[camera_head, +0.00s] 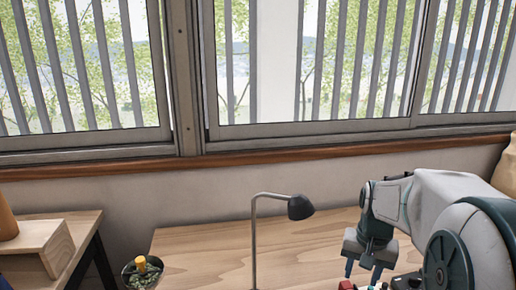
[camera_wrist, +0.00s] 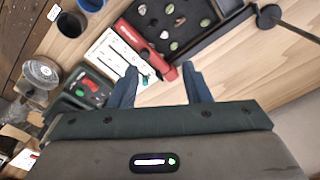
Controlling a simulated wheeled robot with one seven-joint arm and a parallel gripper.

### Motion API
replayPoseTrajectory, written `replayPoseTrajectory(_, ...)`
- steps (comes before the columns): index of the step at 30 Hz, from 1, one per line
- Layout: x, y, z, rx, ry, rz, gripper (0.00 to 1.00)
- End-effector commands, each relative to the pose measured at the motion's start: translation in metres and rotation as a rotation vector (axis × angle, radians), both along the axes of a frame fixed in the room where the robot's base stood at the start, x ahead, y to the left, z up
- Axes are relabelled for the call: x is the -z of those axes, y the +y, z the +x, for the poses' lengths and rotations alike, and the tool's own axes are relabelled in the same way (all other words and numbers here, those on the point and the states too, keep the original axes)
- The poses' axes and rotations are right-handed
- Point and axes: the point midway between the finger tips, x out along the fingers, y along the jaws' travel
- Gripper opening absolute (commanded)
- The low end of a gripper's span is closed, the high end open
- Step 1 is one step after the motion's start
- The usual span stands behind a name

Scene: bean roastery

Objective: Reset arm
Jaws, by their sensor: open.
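My gripper (camera_head: 363,272) reaches down over the wooden table (camera_head: 205,255) at the right of the head view. In the wrist view my gripper (camera_wrist: 158,82) has its two fingers apart, with bare table and part of a red-edged case between and beyond them. Nothing is held between the fingers. My arm comes in from the right edge of the head view and bends down at the wrist.
A desk lamp (camera_head: 298,207) stands left of my arm. Bare table lies right of the fingers.

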Motion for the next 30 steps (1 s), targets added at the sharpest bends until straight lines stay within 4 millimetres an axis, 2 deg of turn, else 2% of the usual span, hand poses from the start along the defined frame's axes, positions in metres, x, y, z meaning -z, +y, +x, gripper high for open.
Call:
replayPoseTrajectory(1,-0.007,0.015,-0.012,-0.045,-0.021,-0.006,0.43)
replayPoseTrajectory(6,-0.018,0.052,-0.051,-0.183,-0.074,-0.024,0.43)
replayPoseTrajectory(10,-0.020,0.075,-0.082,-0.286,-0.113,-0.037,0.43)
replayPoseTrajectory(15,-0.017,0.094,-0.112,-0.386,-0.153,-0.050,0.43)
replayPoseTrajectory(21,-0.013,0.101,-0.127,-0.436,-0.172,-0.058,0.43)
replayPoseTrajectory(23,-0.013,0.102,-0.128,-0.439,-0.172,-0.058,0.43)
replayPoseTrajectory(24,-0.013,0.102,-0.128,-0.440,-0.172,-0.058,0.38)
replayPoseTrajectory(25,-0.013,0.102,-0.128,-0.439,-0.172,-0.058,0.36)
replayPoseTrajectory(30,-0.013,0.102,-0.128,-0.438,-0.172,-0.058,0.36)
